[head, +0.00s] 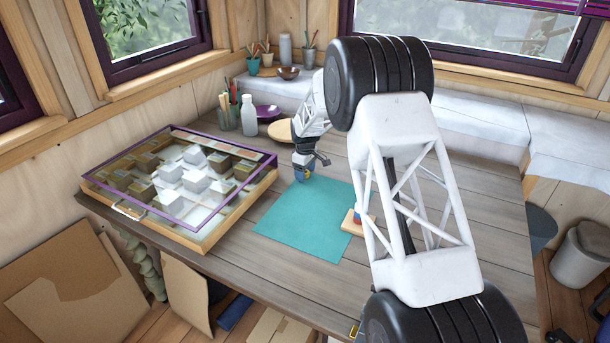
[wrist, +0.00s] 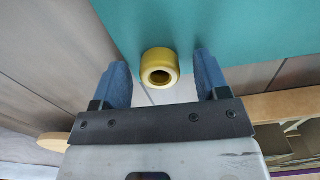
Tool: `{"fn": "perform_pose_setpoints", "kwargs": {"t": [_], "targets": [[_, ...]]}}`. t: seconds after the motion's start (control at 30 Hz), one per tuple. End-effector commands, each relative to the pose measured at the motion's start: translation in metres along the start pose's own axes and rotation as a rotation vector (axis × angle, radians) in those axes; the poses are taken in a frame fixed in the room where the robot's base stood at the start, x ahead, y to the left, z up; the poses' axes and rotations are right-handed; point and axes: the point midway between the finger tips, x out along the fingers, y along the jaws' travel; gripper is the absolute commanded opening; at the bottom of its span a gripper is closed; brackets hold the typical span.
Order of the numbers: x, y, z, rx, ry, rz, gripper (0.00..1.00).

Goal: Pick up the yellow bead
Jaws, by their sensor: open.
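The yellow bead (wrist: 160,64) is a short, thick ring with a dark hole facing the wrist camera. In the wrist view it shows between the two blue fingertips of my gripper (wrist: 160,72), with a visible gap on each side. It appears by the edge of the teal mat (wrist: 220,25). In the head view my gripper (head: 304,173) is low at the mat's far left edge, and a small bit of yellow shows at its fingers. The mat (head: 300,228) lies flat on the table. My gripper is open and nothing is held.
A glass-topped case (head: 262,190) with many small blocks stands left of the mat. A white bottle (head: 249,116), a purple bowl (head: 268,112) and a round wooden board (head: 277,130) stand behind. A small wooden base (head: 349,224) at the mat's right is partly hidden by my arm.

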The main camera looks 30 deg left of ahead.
Motion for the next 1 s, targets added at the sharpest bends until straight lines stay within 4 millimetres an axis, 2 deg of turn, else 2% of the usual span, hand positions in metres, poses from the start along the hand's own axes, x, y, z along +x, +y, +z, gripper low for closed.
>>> {"fn": "perform_pose_setpoints", "kwargs": {"t": [0.37,0.47,0.73,1.0], "targets": [[-0.0003,0.0000,0.0000,0.000,0.000,0.000,0.68],[-0.0003,0.0001,0.0000,0.000,0.000,0.000,0.56],[-0.0003,0.0000,-0.0001,0.000,0.000,0.000,0.16],[-0.0009,0.0001,-0.0001,0.000,0.000,0.000,0.15]]}}
